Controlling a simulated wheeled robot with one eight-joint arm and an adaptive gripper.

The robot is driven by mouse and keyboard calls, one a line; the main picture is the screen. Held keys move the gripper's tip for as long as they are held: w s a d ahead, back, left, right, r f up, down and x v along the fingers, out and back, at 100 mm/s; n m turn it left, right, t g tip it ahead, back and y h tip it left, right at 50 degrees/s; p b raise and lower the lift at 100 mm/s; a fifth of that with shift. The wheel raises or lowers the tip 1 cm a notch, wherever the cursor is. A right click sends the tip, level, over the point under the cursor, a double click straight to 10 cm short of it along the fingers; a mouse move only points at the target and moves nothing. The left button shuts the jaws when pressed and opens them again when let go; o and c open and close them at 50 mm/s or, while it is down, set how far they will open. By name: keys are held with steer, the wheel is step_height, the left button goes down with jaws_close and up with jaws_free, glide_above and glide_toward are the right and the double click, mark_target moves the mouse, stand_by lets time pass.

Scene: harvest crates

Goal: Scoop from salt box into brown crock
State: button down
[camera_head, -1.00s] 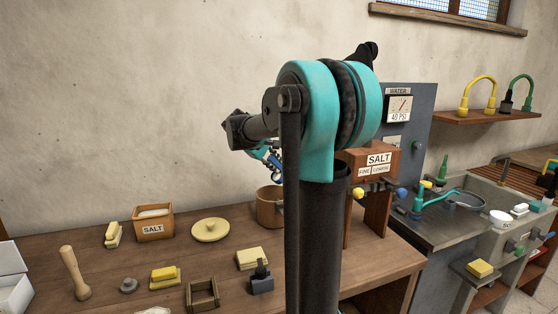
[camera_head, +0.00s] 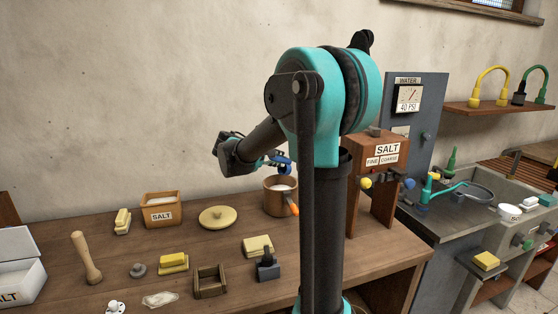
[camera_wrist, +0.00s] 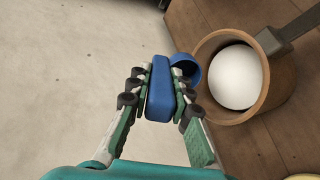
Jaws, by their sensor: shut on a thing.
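The brown crock (camera_head: 277,207) stands on the wooden bench with a white mound inside. In the wrist view, the crock (camera_wrist: 207,53) is at the right. My gripper (camera_wrist: 158,88) is shut on the handle of a blue scoop (camera_wrist: 158,90). The scoop's round cup is beside the crock's near rim in that view; what it holds is hidden. In the head view, my gripper (camera_head: 274,160) and the blue scoop (camera_head: 285,168) are above the crock. The salt box (camera_head: 161,217), an open wooden box labelled SALT with white contents, stands farther left.
An orange-tipped handle (camera_head: 293,210) shows at the crock's front. A round yellowish lid (camera_head: 218,217) lies between box and crock. A SALT dispenser (camera_head: 376,185) stands to the right. Yellow blocks, a wooden pestle (camera_head: 86,258) and a small wooden frame (camera_head: 210,281) occupy the front.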

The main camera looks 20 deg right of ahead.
steer(key=shift+r, duration=2.55)
steer(key=shift+s, duration=0.15)
